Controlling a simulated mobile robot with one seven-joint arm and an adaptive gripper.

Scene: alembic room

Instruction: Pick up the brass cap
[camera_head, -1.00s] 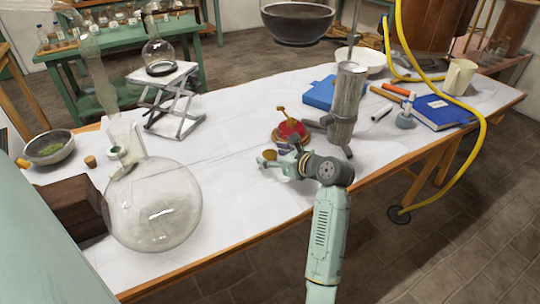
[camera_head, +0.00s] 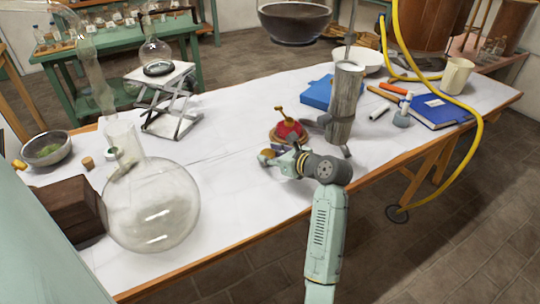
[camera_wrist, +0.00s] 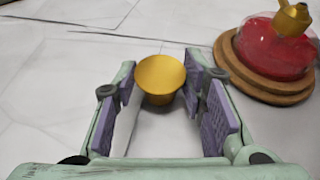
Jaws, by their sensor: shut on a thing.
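The brass cap (camera_wrist: 160,76) is a small golden, round-topped piece with a narrower lower part. In the wrist view it sits between the purple pads at the fingertips of my gripper (camera_wrist: 162,92). My gripper is shut on it. In the head view the brass cap (camera_head: 266,154) is a small gold spot at the fingertips of my gripper (camera_head: 270,158), low over the white-covered table (camera_head: 235,205). The cap's lower end is partly hidden, and I cannot tell whether it touches the table.
A red dome on a round wooden base (camera_wrist: 265,75), with a brass fitting on top, is close to the right of the gripper. A grey metal cylinder (camera_head: 344,100) stands behind it. A large glass flask (camera_head: 152,205) stands at left. The table's middle left is clear.

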